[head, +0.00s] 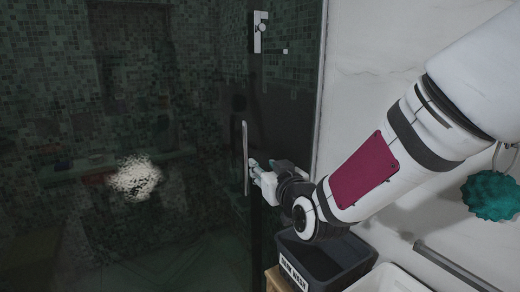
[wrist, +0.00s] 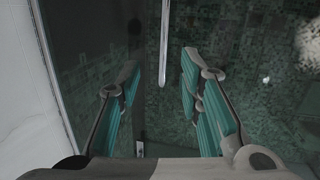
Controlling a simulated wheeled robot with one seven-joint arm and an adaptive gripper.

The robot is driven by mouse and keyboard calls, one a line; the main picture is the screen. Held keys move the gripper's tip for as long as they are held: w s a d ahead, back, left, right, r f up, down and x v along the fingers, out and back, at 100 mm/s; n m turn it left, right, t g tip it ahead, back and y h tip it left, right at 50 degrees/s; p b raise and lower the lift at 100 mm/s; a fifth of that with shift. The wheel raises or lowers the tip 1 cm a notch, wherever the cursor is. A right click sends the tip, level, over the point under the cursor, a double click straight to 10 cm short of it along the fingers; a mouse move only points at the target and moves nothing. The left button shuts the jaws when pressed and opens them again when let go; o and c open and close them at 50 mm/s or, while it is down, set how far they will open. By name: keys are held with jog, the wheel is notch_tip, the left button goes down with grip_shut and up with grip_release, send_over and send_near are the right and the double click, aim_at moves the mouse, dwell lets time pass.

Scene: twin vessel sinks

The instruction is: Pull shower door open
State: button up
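The shower door (head: 205,225) is a dark glass pane with green mosaic tile showing through it. Its pale vertical bar handle (head: 245,158) is near the pane's right side. My gripper (head: 253,167) is at the lower half of the handle, reaching in from the right. In the wrist view the handle (wrist: 164,45) hangs upright between the lines of the two teal-padded fingers, and its lower end is near the fingertips. My gripper (wrist: 160,72) is open with a wide gap and dark glass beyond. I cannot tell whether a finger touches the handle.
A dark grey labelled bin (head: 325,262) stands below my arm, with a white basin (head: 388,280) beside it. A metal rail (head: 455,266) and a teal sponge (head: 492,196) are at the right. A shower control (head: 261,32) is above the handle. The white wall (head: 365,75) is right of the door.

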aim_at(246, 146)
jog(key=shift+t+y, duration=0.3)
jog(key=shift+t, duration=0.4)
jog(key=x, duration=1.5)
jog(key=shift+a+r, duration=0.25)
jog(key=shift+a, duration=0.1)
jog(key=shift+c, duration=0.5)
grip_shut()
